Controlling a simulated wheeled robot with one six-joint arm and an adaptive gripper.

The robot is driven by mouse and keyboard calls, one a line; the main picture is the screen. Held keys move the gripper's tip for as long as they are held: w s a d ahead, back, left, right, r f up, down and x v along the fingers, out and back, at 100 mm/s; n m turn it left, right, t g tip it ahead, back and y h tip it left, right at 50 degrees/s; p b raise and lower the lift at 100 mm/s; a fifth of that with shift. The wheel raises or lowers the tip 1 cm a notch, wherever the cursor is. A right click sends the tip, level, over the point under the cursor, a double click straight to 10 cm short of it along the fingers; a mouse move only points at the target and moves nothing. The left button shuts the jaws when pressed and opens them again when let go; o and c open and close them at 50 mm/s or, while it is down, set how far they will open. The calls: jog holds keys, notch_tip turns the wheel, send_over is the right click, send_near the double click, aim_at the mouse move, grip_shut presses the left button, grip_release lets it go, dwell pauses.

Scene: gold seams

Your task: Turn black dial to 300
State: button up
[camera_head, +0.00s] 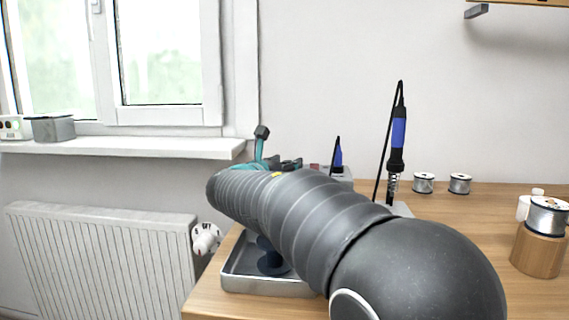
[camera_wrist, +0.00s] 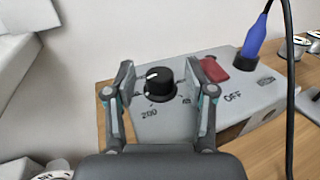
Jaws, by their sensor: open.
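The black dial (camera_wrist: 159,82) sits on the sloped face of a grey soldering station (camera_wrist: 240,104) in the wrist view. A white line on its top points to the left. A marking that looks like 200 is printed below it; other markings beside it are partly hidden by my fingers. My gripper (camera_wrist: 166,88) is open, one finger on each side of the dial, with a visible gap on both sides. I cannot tell how far the fingertips are above the face. In the head view my arm hides the dial, and part of the station (camera_head: 343,173) shows behind it.
A red switch (camera_wrist: 212,69) marked OFF and a blue plug with a black cable (camera_wrist: 254,45) are right of the dial. A blue soldering iron (camera_head: 398,135) stands upright in its holder. A metal tray (camera_head: 240,283) lies under my arm. Solder spools (camera_head: 424,183) stand at right.

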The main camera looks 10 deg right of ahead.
grip_shut()
jog(key=shift+w+a+p, duration=0.1)
jog(key=shift+p, duration=0.35)
jog(key=m+g+h+p, duration=0.2)
jog(key=shift+w+a+r+p, duration=0.1)
jog(key=shift+r+p, duration=0.1)
jog(key=shift+p, duration=0.1)
jog(key=m+g+h, duration=0.1)
jog(key=m+g+h+p, duration=0.1)
jog(key=shift+w+f+g, duration=0.1)
jog(key=shift+f+g, duration=0.1)
jog(key=shift+g, duration=0.2)
jog(key=shift+m+g+h, duration=0.6)
jog(key=shift+m+g, duration=0.3)
jog(key=shift+g, duration=0.4)
